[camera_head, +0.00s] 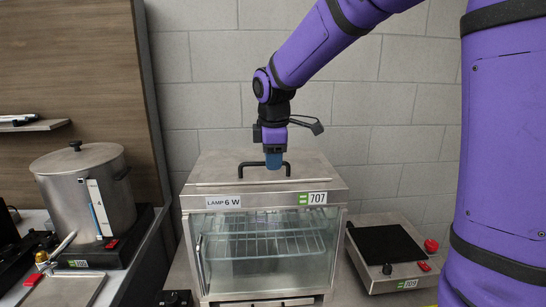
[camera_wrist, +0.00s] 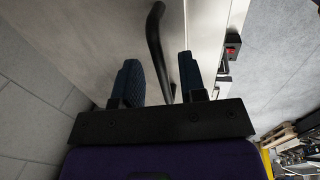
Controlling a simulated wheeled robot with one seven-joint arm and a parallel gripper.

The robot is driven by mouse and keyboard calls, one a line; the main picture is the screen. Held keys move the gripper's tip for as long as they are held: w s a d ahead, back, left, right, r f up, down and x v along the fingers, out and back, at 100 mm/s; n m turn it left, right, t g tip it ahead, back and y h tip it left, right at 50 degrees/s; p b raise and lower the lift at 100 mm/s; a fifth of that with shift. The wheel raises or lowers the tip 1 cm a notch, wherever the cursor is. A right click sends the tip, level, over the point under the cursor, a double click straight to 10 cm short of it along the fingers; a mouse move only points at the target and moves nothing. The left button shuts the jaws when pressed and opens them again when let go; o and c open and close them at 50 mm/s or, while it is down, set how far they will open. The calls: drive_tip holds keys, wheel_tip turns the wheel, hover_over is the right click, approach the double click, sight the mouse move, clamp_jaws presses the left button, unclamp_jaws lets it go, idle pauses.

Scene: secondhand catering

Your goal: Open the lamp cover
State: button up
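A steel-and-glass cabinet (camera_head: 265,255) stands in the middle of the head view, with a metal top cover (camera_head: 312,168) marked "LAMP 6 W". The cover lies flat and closed on the cabinet. A black bar handle (camera_head: 243,168) rises from the top of the cover. My gripper (camera_head: 273,160) points down at the handle, its blue fingertips in front of the bar's middle. In the wrist view my gripper (camera_wrist: 160,80) is open, and the black handle (camera_wrist: 155,40) runs between the two fingers with gaps beside it. Whether either finger touches it is unclear.
A steel urn (camera_head: 85,195) stands on a base at the left. A block wall (camera_head: 215,90) is close behind the cabinet. A small shelf (camera_head: 35,125) is at far left.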

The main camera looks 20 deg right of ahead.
clamp_jaws()
